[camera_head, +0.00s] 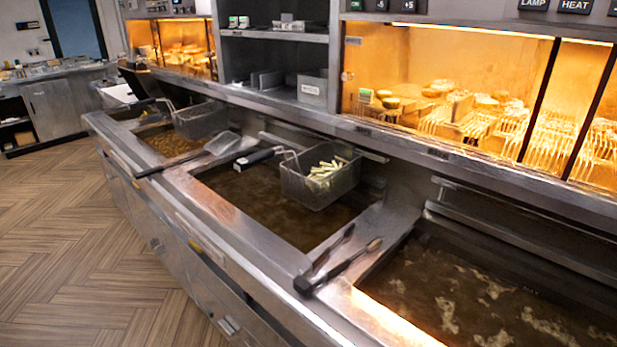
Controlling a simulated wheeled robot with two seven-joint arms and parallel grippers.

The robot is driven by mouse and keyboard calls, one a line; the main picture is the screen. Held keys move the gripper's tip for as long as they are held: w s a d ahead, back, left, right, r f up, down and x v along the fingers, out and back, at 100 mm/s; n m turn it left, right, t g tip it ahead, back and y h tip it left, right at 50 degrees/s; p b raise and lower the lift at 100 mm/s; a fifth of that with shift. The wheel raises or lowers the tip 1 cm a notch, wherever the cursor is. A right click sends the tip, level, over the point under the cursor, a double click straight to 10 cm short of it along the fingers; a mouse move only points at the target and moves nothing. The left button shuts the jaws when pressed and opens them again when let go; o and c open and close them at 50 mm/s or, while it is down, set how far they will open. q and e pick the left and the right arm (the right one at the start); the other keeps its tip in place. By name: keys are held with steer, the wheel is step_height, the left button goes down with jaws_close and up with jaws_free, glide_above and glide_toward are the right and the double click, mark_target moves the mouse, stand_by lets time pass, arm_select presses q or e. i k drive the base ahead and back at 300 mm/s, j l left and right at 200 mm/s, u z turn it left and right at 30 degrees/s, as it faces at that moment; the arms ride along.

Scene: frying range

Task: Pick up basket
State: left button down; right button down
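A wire fry basket (320,177) with pale fries in it hangs at the back of the middle fryer vat (265,208), over dark oil. Its black handle (258,157) points left. A second basket (200,120) hangs at the back of the farther vat on the left; I cannot see its contents. Neither of my grippers shows in the head view.
Tongs (338,262) lie on the divider between the middle and near vats. A flat scoop (222,143) lies across the divider farther left. The near vat (480,295) holds oil with foam. A lit warming cabinet (450,90) stands behind. The wood floor at left is clear.

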mark_target(315, 177)
steer(key=j+z, duration=0.15)
steer(key=z, duration=0.4)
steer(key=i+j+z, duration=0.1)
steer(key=j+z, duration=0.25)
steer(key=j, duration=0.6)
steer(key=j+z, duration=0.4)
steer(key=j, duration=0.55)
